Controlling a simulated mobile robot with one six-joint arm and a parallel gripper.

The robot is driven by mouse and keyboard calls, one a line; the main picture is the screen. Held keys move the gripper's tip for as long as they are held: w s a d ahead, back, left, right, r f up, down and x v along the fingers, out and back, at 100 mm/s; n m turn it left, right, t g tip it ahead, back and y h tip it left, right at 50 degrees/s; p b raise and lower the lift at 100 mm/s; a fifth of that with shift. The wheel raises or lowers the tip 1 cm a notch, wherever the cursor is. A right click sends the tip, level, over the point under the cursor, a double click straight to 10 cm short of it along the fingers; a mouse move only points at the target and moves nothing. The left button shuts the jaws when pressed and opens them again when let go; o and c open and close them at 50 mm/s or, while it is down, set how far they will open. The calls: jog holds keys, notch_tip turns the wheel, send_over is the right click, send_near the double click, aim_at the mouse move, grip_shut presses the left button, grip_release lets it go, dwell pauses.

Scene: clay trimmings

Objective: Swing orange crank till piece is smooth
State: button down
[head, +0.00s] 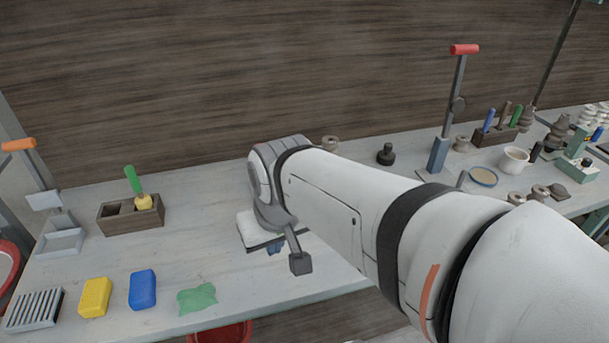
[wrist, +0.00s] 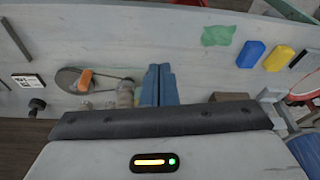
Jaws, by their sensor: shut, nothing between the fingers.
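In the wrist view an orange handle (wrist: 85,81) sits on a grey oval, belt-like part with a dark rim (wrist: 66,78). My arm hides the orange handle there. Another orange grip (head: 19,144) tops a grey lever device at the far left.
A red-handled lever press (head: 464,49) stands at the right. A wooden block with a green-handled tool (head: 133,180) is at left. A yellow sponge (head: 95,297), blue sponge (head: 142,289) and green cloth (head: 197,298) lie near the front edge. A black knob (head: 386,155) stands behind my arm.

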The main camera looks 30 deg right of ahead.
jog(key=w+d+f+m+y+b, duration=0.1)
jog(key=w+d+f+m+y, duration=0.15)
jog(key=d+m, duration=0.45)
jog(key=w+d+f+m+y+b, duration=0.1)
jog(key=w+d+f+m+y, duration=0.15)
jog(key=d+m, duration=0.4)
jog(key=s+d+f+m+t+b, duration=0.1)
jog(key=d+f+m+t, duration=0.15)
jog(key=d+m, duration=0.6)
jog(key=d+f+m+t+b, duration=0.1)
jog(key=d+f+m+t, duration=0.15)
jog(key=d+m, duration=0.6)
jog(key=w+a+f+n+p, duration=0.1)
jog(key=w+a+f, duration=0.3)
jog(key=w+f, duration=0.3)
jog(key=shift+w+a+f, duration=0.2)
jog(key=shift+w+f, duration=0.05)
jog(key=shift+w, duration=0.95)
